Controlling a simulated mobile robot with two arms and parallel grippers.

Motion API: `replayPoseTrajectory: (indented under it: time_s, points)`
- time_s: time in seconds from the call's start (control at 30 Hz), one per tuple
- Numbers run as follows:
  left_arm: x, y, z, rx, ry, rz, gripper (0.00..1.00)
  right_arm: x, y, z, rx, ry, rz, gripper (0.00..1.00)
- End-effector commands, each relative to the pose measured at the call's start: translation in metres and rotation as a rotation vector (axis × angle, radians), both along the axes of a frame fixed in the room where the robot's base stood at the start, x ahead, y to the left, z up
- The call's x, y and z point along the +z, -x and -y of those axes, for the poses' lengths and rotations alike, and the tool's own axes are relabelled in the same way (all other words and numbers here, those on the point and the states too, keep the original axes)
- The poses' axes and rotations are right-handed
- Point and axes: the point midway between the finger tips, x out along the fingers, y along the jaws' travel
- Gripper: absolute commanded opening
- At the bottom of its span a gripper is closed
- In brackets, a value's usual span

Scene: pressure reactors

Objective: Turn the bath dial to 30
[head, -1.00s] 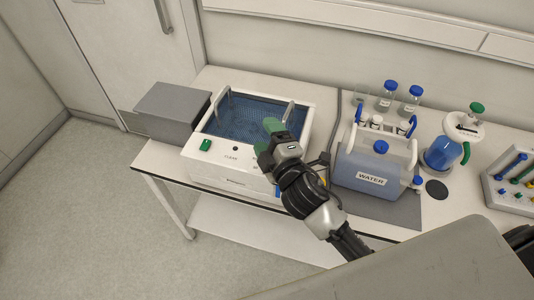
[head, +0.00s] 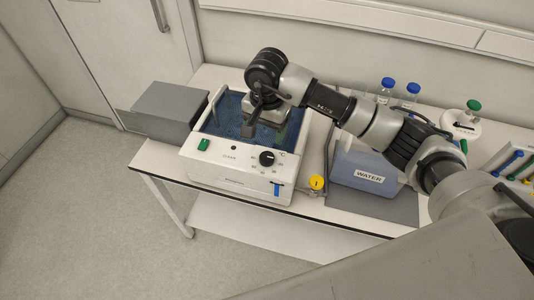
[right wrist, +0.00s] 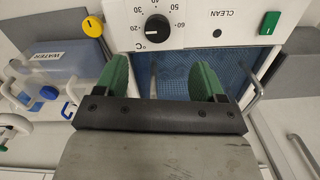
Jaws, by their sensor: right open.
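The bath dial (head: 267,158) is a round black knob on the white front panel of the water bath (head: 225,172), with numbers around it. It also shows in the right wrist view (right wrist: 158,28), with 20, 30 and 60 among its marks; I cannot tell its exact setting. My right gripper (head: 268,122) is over the bath's blue basin, behind the dial in the head view. Its green fingers (right wrist: 160,75) are apart with nothing between them, and the dial lies beyond their tips, untouched. My left gripper is not in view.
A green switch (head: 204,144) sits at the panel's left, and a blue lever (head: 277,189) on the bath's front. Bath handles (head: 217,99) stand near my gripper. A yellow knob (head: 317,183) and the water container (head: 368,178) are on the right. A grey box (head: 170,110) stands left.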

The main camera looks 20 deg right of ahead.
Motion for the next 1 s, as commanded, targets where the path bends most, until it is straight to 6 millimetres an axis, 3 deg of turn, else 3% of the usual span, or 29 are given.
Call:
replayPoseTrajectory:
  time_s: [0.17,0.6,0.8,1.0]
  points:
    - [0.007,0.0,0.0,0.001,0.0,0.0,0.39,-0.012,0.0,0.004,0.003,0.026,-0.005,0.7]
    - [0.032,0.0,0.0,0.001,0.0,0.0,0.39,-0.089,0.0,0.003,0.001,0.02,-0.005,0.7]
    - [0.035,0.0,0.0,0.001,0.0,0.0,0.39,-0.105,0.0,0.003,0.002,0.021,-0.001,0.7]
    - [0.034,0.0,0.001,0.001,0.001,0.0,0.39,-0.107,-0.001,0.003,0.003,0.021,0.0,0.7]
